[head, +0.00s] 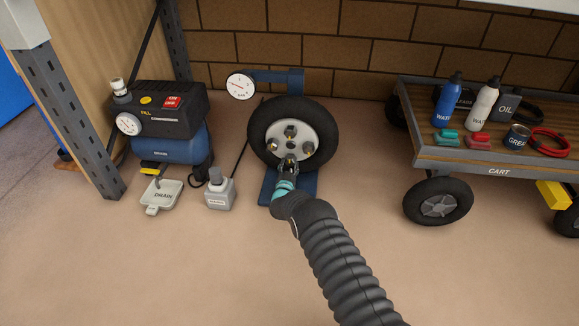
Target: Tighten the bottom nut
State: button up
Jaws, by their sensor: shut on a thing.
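A black-tyred wheel (262,115) stands upright on a blue stand (306,185) at the centre of the head view. Its pale round hub (302,133) faces me. A top nut (290,131), a left nut (273,145) and a right nut (307,148) show on the hub. My gripper (289,162) reaches up from below to the hub's lower part and is shut at the bottom nut's place. The bottom nut is mostly hidden by my fingers, so its seating and turn cannot be seen.
A gauge (240,86) is left of the wheel's top. A compressor (165,125), a drain tray (163,195) and a small grey bottle (219,190) stand at left. A cart (470,160) carrying bottles and tins stands at right. The front floor is clear.

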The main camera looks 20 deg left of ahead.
jog(key=shift+m, duration=0.4)
jog(key=o, duration=1.1)
jog(key=shift+o, duration=0.2)
jog(key=shift+s, duration=0.1)
jog(key=v, duration=1.1)
jog(key=shift+s, duration=0.4)
